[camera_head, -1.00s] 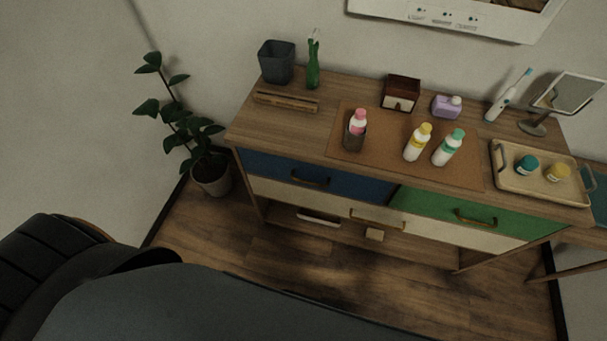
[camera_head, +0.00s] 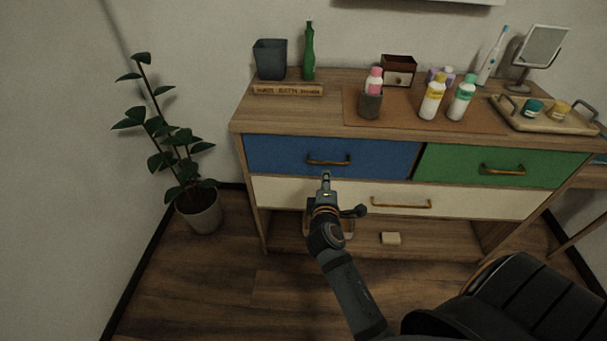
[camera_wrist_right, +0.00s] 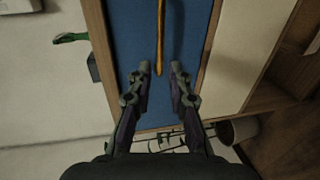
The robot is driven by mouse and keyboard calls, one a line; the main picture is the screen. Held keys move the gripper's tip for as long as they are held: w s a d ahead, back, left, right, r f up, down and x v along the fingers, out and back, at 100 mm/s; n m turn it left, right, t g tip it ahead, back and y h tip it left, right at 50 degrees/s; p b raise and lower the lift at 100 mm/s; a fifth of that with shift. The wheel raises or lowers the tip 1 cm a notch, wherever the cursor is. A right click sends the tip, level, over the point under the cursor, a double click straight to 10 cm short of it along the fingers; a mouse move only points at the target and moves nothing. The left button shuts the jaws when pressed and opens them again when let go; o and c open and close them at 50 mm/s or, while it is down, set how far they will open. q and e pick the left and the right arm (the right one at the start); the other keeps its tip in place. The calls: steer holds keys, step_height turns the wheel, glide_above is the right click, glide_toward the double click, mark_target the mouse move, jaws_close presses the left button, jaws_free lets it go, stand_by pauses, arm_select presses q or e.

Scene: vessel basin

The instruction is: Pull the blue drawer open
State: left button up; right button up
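The blue drawer (camera_head: 280,158) is shut, at the upper left of the wooden cabinet. Its brass handle (camera_head: 328,162) runs level across its front. My right gripper (camera_head: 326,177) is just below and in front of that handle. In the right wrist view the blue drawer front (camera_wrist_right: 133,40) fills the middle, and the handle (camera_wrist_right: 160,40) points down between the fingers. There the right gripper (camera_wrist_right: 160,72) is open, its two fingertips on either side of the handle's near end. Contact cannot be told. My left gripper is not in view.
The green drawer (camera_head: 470,165) is to the right and a cream drawer (camera_head: 430,199) below. Bottles, a dark cup (camera_head: 370,105) and a tray (camera_head: 505,109) stand on the cabinet top. A potted plant (camera_head: 200,211) is at left. A dark chair (camera_head: 510,300) is at lower right.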

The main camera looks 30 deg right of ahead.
mark_target(326, 163)
steer(key=b+x, duration=0.1)
steer(key=x, duration=0.9)
steer(key=shift+w, duration=0.15)
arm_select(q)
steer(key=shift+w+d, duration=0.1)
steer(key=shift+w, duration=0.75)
arm_select(e)
steer(key=shift+d, duration=0.1)
jaws_close()
